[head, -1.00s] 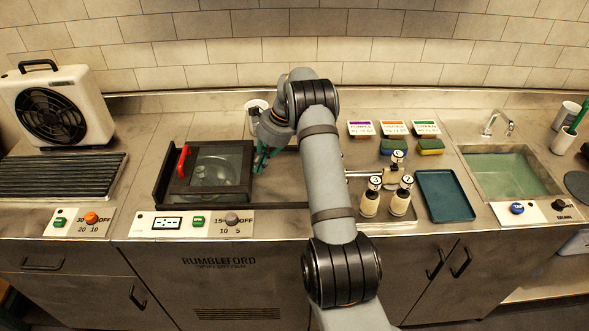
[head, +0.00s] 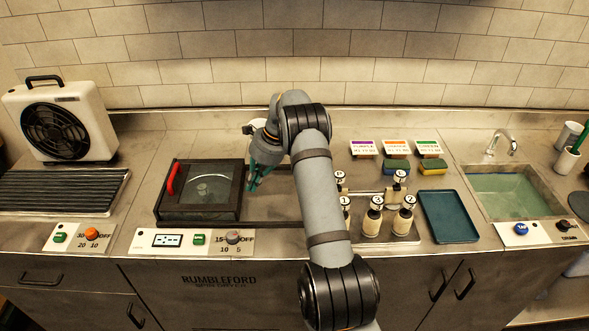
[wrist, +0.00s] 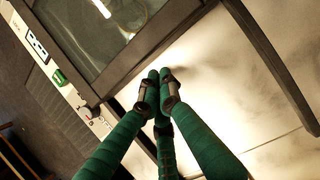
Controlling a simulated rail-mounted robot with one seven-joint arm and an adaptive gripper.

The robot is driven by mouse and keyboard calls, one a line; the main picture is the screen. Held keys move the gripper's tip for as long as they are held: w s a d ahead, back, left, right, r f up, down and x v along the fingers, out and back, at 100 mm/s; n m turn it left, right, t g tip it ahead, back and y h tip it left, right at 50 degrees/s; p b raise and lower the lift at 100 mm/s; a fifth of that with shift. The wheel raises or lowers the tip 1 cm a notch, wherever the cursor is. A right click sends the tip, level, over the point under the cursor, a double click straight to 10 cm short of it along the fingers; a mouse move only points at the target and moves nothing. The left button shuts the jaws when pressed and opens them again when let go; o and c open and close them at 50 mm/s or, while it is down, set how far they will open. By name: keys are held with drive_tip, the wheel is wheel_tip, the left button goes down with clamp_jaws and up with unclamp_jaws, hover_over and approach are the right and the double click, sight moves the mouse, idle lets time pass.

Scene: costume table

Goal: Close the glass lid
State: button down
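The glass lid (head: 225,181) is a dark-framed pane with a red handle (head: 171,178) at its left end. It lies flat over the left part of the dark spin dryer frame (head: 288,205), its left end close to the frame's left side. A round drum shows dimly through the glass. In the wrist view the lid's glass (wrist: 95,35) and dark edge bar fill the upper left. My gripper (head: 253,186) is just right of the lid's right edge. In the wrist view its green fingers (wrist: 160,76) are drawn together, empty, beside that bar; contact is unclear.
The control panel (head: 195,240) lies in front of the lid. Several labelled bottles (head: 373,219) and a blue tray (head: 448,216) stand to the right, before the sink (head: 510,195). A fan unit (head: 60,122) stands at the left. The metal surface right of my fingers is clear.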

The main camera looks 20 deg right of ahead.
drive_tip(key=d, duration=0.1)
drive_tip(key=d+r, duration=0.1)
drive_tip(key=s+d, duration=0.1)
drive_tip(key=shift+d+r+b, duration=0.15)
drive_tip(key=shift+d+b, duration=0.1)
drive_tip(key=shift+b, duration=0.05)
drive_tip(key=v, duration=0.8)
drive_tip(key=shift+a+r+b, duration=0.2)
drive_tip(key=shift+r+b, duration=0.05)
drive_tip(key=shift+b, duration=0.05)
drive_tip(key=shift+s, duration=0.1)
drive_tip(key=p+x, duration=0.1)
drive_tip(key=x, duration=0.8)
drive_tip(key=shift+a+f, duration=0.1)
drive_tip(key=shift+f, duration=0.1)
drive_tip(key=a, duration=0.1)
drive_tip(key=w+a, duration=0.1)
drive_tip(key=a, duration=0.1)
drive_tip(key=shift+w+a+f+p, duration=0.25)
drive_tip(key=shift+p, duration=0.05)
drive_tip(key=shift+s+d, duration=0.2)
drive_tip(key=shift+d, duration=0.4)
drive_tip(key=shift+a, duration=0.1)
drive_tip(key=shift+a, duration=0.15)
